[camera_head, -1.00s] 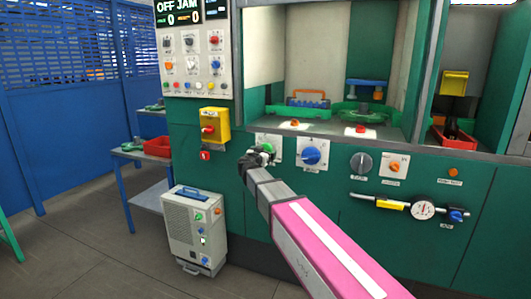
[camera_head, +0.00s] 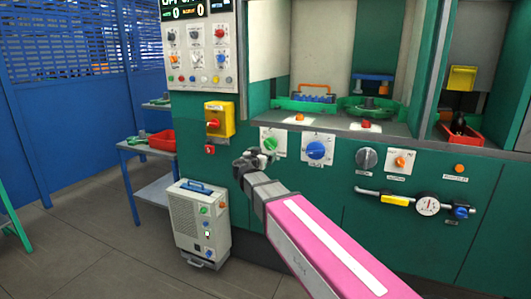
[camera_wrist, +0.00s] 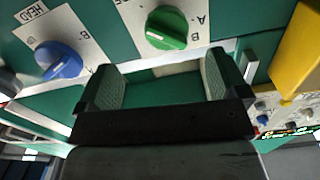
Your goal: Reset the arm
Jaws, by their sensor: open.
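My pink arm reaches from the lower right of the head view toward the green machine front. My gripper (camera_head: 243,168) is at its end, in front of the panel, just left of and below the green knob (camera_head: 270,144). In the wrist view my gripper (camera_wrist: 165,85) has its two fingers apart with nothing between them. The green knob (camera_wrist: 166,27) is beyond the fingertips, and the blue knob (camera_wrist: 60,60) is to the left. The blue knob also shows in the head view (camera_head: 316,150). I cannot tell whether a finger touches the panel.
A yellow switch box (camera_head: 219,119) is on the panel left of my gripper. A grey cabinet (camera_head: 200,225) stands on the floor below. A blue side table (camera_head: 150,150) holds a red bin (camera_head: 162,140). A gauge (camera_head: 427,205) with piping sticks out at right.

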